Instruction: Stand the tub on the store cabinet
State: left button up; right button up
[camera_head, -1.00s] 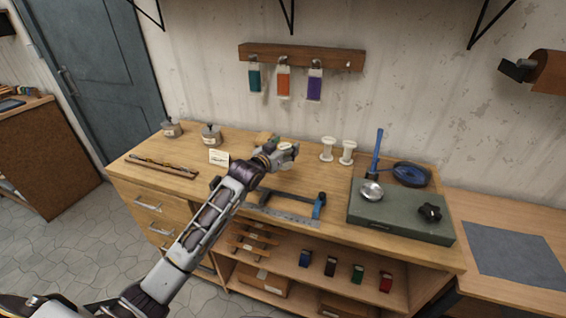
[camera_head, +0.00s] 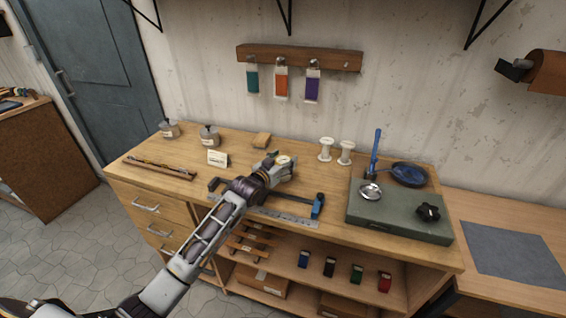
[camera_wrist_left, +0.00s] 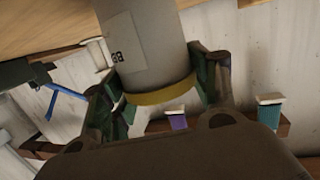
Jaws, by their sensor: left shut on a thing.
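My left gripper (camera_head: 279,171) is shut on the tub, above the wooden top of the store cabinet (camera_head: 330,212). In the left wrist view the tub (camera_wrist_left: 145,45) is a pale grey cylinder with a dark-marked label and a yellow band at the near end. The fingers (camera_wrist_left: 158,90) sit on both sides of it near that band. In the head view the hand hides most of the tub, and I cannot tell whether it touches the top. My right gripper is not in view.
A wooden block (camera_head: 261,140) and white spools (camera_head: 345,152) stand behind the hand. A blue clamp (camera_head: 318,205) and ruler lie in front. A green case (camera_head: 397,222) fills the right.

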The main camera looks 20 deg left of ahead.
pick_arm(q)
jog(key=shift+f, duration=0.15)
jog(key=o, duration=1.3)
jog(key=shift+f, duration=0.1)
jog(key=shift+s, duration=0.1)
jog(key=shift+v, duration=5.95)
